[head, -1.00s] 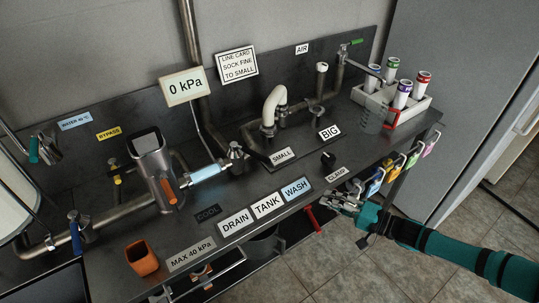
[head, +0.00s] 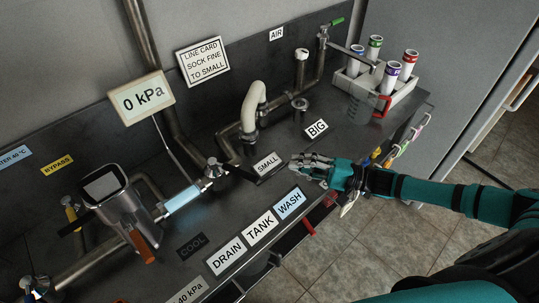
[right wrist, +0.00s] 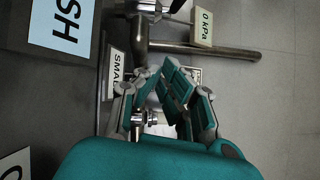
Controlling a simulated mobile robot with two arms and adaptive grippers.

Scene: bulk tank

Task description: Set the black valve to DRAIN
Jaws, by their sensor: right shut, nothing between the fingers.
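The black valve shows in the head view as a metal hub with a dark lever (head: 238,172) pointing right, toward the SMALL label. The DRAIN label (head: 226,257), TANK label (head: 261,228) and WASH label (head: 290,204) stand in a row along the counter's front edge. My right gripper (head: 296,165) is shut and empty over the counter, right of the lever and apart from it, above the WASH label. In the right wrist view the gripper's fingers (right wrist: 163,75) are together. My left gripper is out of view.
The SMALL label (head: 267,164) stands between lever and gripper. A curved beige pipe (head: 252,105) rises behind it. A steel jug (head: 115,205) with an orange handle stands left. A bottle rack (head: 347,86) and clear beaker (head: 362,104) stand right. The gauge (head: 142,98) reads 0 kPa.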

